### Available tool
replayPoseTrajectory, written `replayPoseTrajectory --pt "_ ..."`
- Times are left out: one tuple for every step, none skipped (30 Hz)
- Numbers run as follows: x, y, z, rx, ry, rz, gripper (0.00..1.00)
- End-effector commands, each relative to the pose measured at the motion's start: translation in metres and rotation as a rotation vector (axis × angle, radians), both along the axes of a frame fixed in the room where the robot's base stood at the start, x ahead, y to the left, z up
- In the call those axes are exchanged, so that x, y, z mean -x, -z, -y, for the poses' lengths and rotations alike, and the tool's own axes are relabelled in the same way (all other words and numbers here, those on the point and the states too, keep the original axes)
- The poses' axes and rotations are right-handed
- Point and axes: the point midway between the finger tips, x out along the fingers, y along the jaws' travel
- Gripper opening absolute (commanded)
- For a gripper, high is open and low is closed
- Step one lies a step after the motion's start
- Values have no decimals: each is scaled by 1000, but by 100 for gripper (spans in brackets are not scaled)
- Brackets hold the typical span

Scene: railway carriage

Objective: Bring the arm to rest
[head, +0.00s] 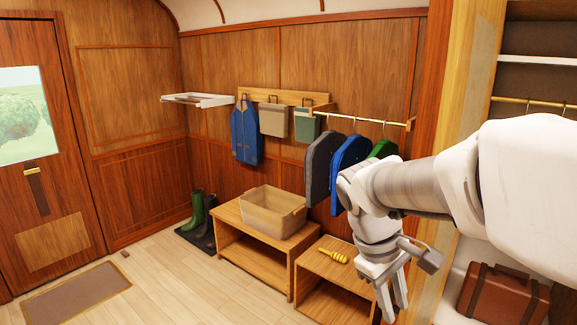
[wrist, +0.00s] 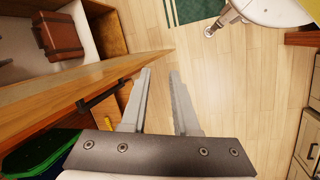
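My arm (head: 405,188) reaches in from the right in the head view and bends down at the wrist. My gripper (head: 390,298) hangs fingers down, in front of the low wooden bench at the right. In the wrist view my gripper (wrist: 160,95) shows two grey fingers with a clear gap between them and pale floor beyond. Nothing is held between the fingers.
A wooden partition (wrist: 90,85) runs close beside the fingers. A yellow-handled object (head: 333,256) lies on the low bench (head: 315,264). Jackets (head: 350,160) hang behind my arm. A brown suitcase (head: 503,296) sits at the lower right. Open floor (head: 170,285) lies left.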

Motion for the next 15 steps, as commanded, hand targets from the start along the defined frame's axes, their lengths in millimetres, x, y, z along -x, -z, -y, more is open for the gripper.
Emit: replayPoseTrajectory --pt "12 -6 -1 -43 38 49 29" --pt "18 -8 -2 -68 61 74 29" --pt "25 -12 -4 -99 91 111 29" --pt "31 -14 -5 -123 113 136 29" --pt "37 -16 -7 -147 136 163 29" --pt "45 -18 -9 -177 165 196 29" --pt "50 -20 -11 -201 188 223 29" --pt "55 -21 -12 -221 210 249 29" --pt "63 -23 -15 -251 240 284 29" --pt "68 -25 -17 -273 262 311 29" --pt "73 -26 -18 -293 285 336 29" --pt "79 -27 -21 -320 313 369 29" --pt "83 -27 -23 -339 334 392 29" --pt "87 -28 -24 -356 351 414 29" --pt "92 -28 -26 -377 376 441 29"
